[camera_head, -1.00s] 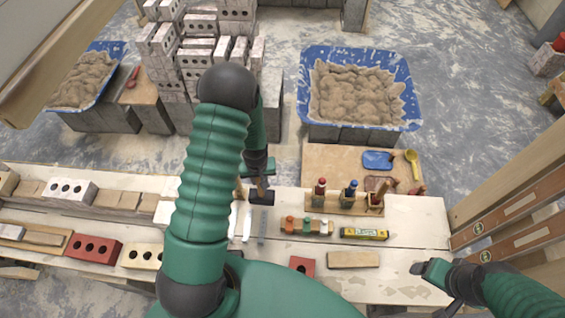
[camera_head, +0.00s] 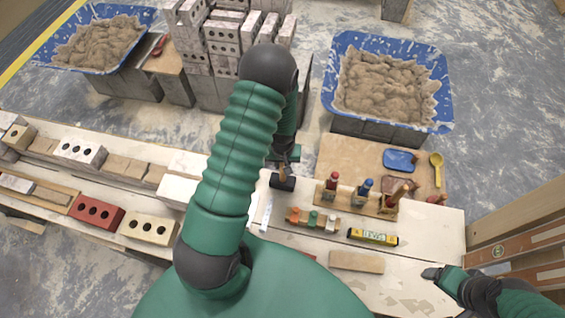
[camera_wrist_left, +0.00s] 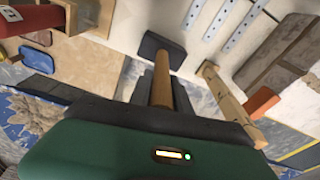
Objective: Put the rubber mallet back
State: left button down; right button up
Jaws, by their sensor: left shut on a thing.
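The rubber mallet has a black head (camera_head: 283,183) and a wooden handle. My left gripper (camera_head: 284,164) is shut on the handle, over the bench's back edge. In the left wrist view the handle (camera_wrist_left: 162,88) runs between the fingers to the dark head (camera_wrist_left: 160,50) beyond them. A notched wooden piece (camera_wrist_left: 229,104) stands to the right of the handle in that view, apart from it. In the head view my left arm hides that part of the bench. My right gripper (camera_head: 433,273) is above the bench's right front; its opening is unclear.
A wooden rack (camera_head: 358,202) with bottles stands right of the mallet. A small block with coloured pieces (camera_head: 313,219) and a yellow level (camera_head: 372,237) lie nearer. Bricks (camera_head: 97,213) line the bench's left. Blue mortar tubs (camera_head: 437,118) stand behind.

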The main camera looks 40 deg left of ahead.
pick_arm(q)
jog(key=shift+s+d+f, duration=0.1)
jog(key=shift+s+f, duration=0.05)
jog(key=shift+f, duration=0.05)
jog(key=shift+f, duration=0.2)
jog(key=shift+f+b, duration=0.25)
jog(key=shift+b, duration=0.15)
dwell(0.4)
jog(key=c, duration=1.1)
grip_release()
